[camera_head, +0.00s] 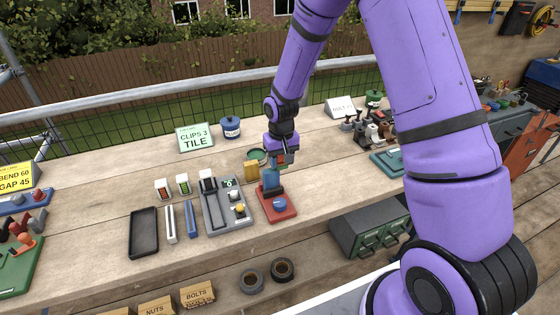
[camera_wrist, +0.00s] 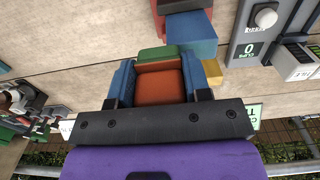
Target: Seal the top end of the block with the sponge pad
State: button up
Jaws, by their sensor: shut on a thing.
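My gripper (camera_head: 281,158) is above the red stand (camera_head: 286,214), near the top of the blue block (camera_head: 271,180) that stands upright on it. In the wrist view my gripper (camera_wrist: 157,80) is shut on an orange pad with a green layer (camera_wrist: 160,86) at its far end, which I take for the sponge pad. The blue block (camera_wrist: 192,36) shows just beyond the pad, slightly right, with part of the red stand (camera_wrist: 180,4) behind. I cannot tell whether the pad touches the block.
A yellow block (camera_head: 251,169) and an open green tin (camera_head: 257,155) stand close behind the red stand. Bare bench lies to the right of the stand.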

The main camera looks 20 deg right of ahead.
jog(key=r, duration=0.3)
jog(key=shift+s+a, duration=0.1)
jog(key=shift+a, duration=0.1)
jog(key=shift+r, duration=2.65)
jog(key=shift+d+f, duration=0.1)
jog(key=shift+f, duration=0.05)
jog(key=shift+f, duration=0.15)
